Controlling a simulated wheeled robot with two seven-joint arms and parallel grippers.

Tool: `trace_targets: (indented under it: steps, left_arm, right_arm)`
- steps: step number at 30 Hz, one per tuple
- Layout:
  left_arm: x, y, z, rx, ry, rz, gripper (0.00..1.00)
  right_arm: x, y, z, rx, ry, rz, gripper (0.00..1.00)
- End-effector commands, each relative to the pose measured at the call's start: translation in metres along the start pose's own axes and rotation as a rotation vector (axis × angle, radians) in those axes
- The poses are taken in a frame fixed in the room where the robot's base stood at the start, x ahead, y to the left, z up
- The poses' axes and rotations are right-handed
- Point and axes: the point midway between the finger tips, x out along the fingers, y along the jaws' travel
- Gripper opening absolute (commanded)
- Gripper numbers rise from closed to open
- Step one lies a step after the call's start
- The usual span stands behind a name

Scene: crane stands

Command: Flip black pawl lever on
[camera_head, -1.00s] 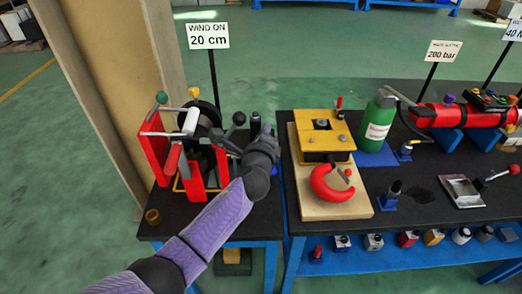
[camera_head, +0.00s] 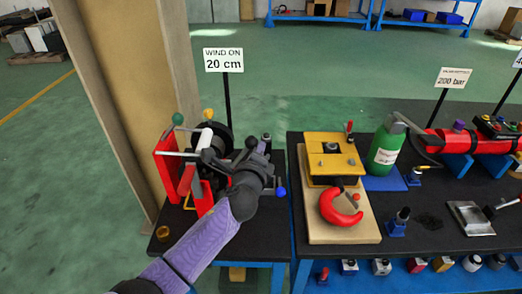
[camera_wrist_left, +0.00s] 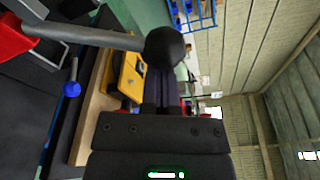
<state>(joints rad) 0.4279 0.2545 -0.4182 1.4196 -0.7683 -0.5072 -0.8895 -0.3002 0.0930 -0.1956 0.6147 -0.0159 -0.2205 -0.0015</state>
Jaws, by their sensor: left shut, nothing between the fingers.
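The winch has red side plates (camera_head: 166,165) and a dark drum (camera_head: 213,140), and stands on the left bench. A grey lever with a black ball knob (camera_head: 251,142) angles up from its right side; I take this as the black pawl lever. In the left wrist view its grey rod (camera_wrist_left: 85,36) enters from the left and the black knob (camera_wrist_left: 165,47) lies across the fingertips. My left gripper (camera_head: 256,153) is shut and empty, right beside the knob. Contact cannot be told. It hides part of the winch's right side. My right gripper is not in view.
Green (camera_head: 178,118) and yellow (camera_head: 208,114) knobs top the winch; a blue knob (camera_head: 281,191) sits to its right. A yellow clamp unit with a red hook (camera_head: 341,208) stands on a board to the right. A sign (camera_head: 223,60) rises behind.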

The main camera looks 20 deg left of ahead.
Motion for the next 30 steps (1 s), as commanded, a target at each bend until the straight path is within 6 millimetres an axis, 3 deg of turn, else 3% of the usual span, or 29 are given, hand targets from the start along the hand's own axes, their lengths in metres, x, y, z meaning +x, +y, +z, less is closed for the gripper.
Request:
trace_targets:
  steps: [14,30]
  left_arm:
    - [-0.003,-0.003,0.013,-0.120,-0.002,-0.025,0.00]
    - [-0.011,-0.002,0.054,-0.538,-0.001,-0.111,0.00]
  right_arm:
    - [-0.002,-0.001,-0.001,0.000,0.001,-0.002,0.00]
    - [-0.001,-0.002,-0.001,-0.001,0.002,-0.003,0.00]
